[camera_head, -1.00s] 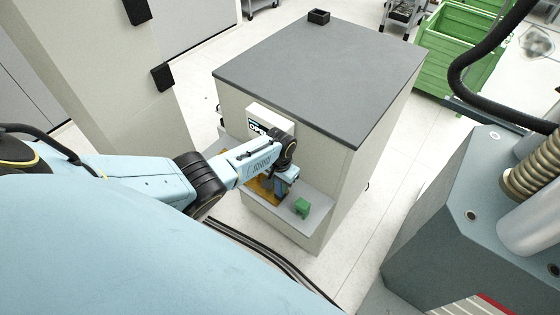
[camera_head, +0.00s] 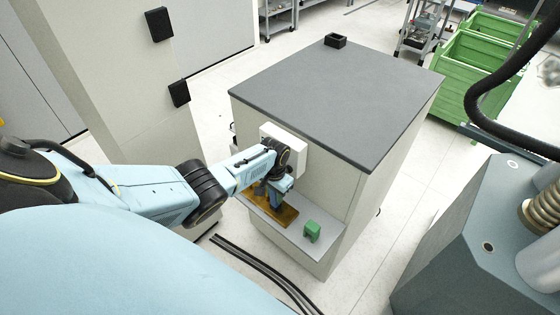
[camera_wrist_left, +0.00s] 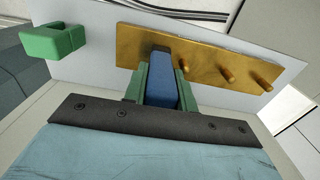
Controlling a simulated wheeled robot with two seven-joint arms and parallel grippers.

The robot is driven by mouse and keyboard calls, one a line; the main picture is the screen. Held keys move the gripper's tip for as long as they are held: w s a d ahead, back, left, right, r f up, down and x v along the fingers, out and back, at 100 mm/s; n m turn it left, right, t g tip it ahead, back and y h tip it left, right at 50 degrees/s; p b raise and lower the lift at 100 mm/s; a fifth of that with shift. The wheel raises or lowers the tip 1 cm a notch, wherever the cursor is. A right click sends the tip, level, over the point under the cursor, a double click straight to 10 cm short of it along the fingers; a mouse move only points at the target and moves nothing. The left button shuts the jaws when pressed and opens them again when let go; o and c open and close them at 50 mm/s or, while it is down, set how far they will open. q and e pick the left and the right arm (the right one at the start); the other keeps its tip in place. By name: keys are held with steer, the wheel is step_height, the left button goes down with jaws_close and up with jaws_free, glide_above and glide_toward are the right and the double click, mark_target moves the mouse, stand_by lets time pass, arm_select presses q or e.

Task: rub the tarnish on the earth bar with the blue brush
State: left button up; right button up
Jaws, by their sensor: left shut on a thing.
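The earth bar (camera_head: 287,215) is a brass-coloured strip with studs, lying on a grey ledge (camera_head: 327,239) on the cabinet's front. It also shows in the left wrist view (camera_wrist_left: 205,68). My left gripper (camera_head: 275,200) is over the bar; in the wrist view its green fingers (camera_wrist_left: 162,88) are shut on the blue brush (camera_wrist_left: 162,90). The brush's dark far end is at the bar's face and looks to touch it; I cannot tell for certain. No tarnish can be made out; the brush hides part of the bar. My right gripper is out of view.
A green block-like piece (camera_head: 312,231) stands on the ledge, right of the bar. A white box (camera_head: 297,138) juts from the cabinet wall above my gripper. The cabinet's grey top (camera_head: 335,95) is clear except for a small black tray (camera_head: 335,41). Black cables (camera_head: 262,272) lie below.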

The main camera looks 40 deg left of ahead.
arm_select(q)
steer(key=shift+a, duration=0.35)
steer(key=shift+r, duration=0.1)
steer(key=shift+d+p, duration=0.45)
steer(key=shift+d, duration=0.35)
steer(key=shift+s+d+f+p, duration=0.15)
steer(key=shift+d+p, duration=0.25)
steer(key=shift+d, duration=1)
steer(key=shift+s+d+f+p, duration=0.15)
steer(key=shift+d+p, duration=0.2)
steer(key=shift+d, duration=1)
steer(key=shift+r, duration=0.1)
step_height(320, 180, up, 6)
steer(key=p, duration=0.4)
steer(key=shift+r, duration=0.1)
